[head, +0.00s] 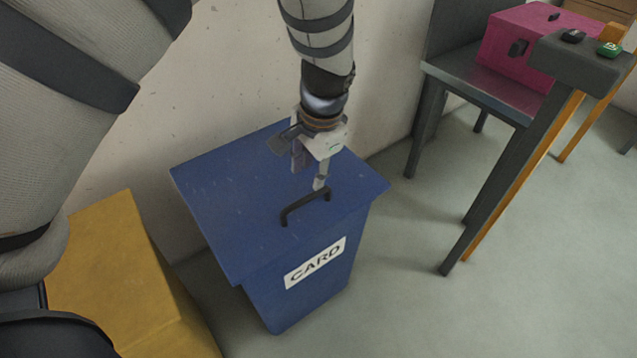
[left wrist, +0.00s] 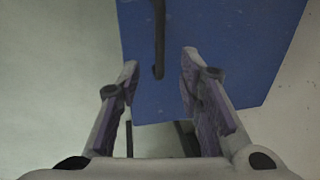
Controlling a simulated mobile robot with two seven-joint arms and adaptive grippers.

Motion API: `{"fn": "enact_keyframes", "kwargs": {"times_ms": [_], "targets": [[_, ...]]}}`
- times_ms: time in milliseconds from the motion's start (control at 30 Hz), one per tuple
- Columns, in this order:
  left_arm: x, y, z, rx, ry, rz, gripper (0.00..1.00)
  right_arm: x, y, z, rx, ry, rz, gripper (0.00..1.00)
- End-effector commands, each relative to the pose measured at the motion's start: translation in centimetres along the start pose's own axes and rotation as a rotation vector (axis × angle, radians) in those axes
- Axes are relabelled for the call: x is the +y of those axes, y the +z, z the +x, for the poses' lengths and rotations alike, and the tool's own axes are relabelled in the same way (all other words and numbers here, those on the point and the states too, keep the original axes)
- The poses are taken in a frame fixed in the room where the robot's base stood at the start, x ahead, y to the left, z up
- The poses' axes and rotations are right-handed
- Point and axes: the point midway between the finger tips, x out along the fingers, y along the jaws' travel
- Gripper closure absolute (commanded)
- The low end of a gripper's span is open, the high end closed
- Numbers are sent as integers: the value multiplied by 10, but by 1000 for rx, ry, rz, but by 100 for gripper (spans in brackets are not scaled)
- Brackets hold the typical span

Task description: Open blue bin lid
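The blue bin (head: 318,287) stands on the floor against the wall, with a white CARD label on its front. Its flat blue lid (head: 235,190) looks shut. A black bar handle (head: 304,205) sits on the lid near the front edge. My left gripper (head: 312,176) points down over the lid, close to the right end of the handle. In the left wrist view its two fingers (left wrist: 159,62) are apart, and the handle (left wrist: 159,35) shows between and beyond the tips. I cannot tell whether they touch it. My right gripper is not in view.
A yellow bin (head: 125,275) stands to the left, partly behind my arm. A grey table (head: 490,82) with a pink box (head: 530,45) is at the upper right. A grey stand (head: 585,65) carries a green button. The floor right of the blue bin is clear.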

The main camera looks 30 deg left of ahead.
Motion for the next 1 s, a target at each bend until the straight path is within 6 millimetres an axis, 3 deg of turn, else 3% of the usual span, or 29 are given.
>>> {"fn": "enact_keyframes", "kwargs": {"times_ms": [33, 100, 333, 700, 833, 1000], "targets": [[2, 2, 21, -13, 6, 1, 67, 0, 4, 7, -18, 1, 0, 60], [3, 2, 40, -12, 6, 1, 67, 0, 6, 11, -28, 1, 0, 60], [2, 1, 82, -6, 3, 1, 67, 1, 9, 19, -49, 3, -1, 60], [0, 0, 89, 0, 0, 0, 67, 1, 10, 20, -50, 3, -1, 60], [0, 0, 89, 0, 1, 0, 96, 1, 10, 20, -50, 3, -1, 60], [0, 0, 89, 0, 0, 0, 100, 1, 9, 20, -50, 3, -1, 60]]}}
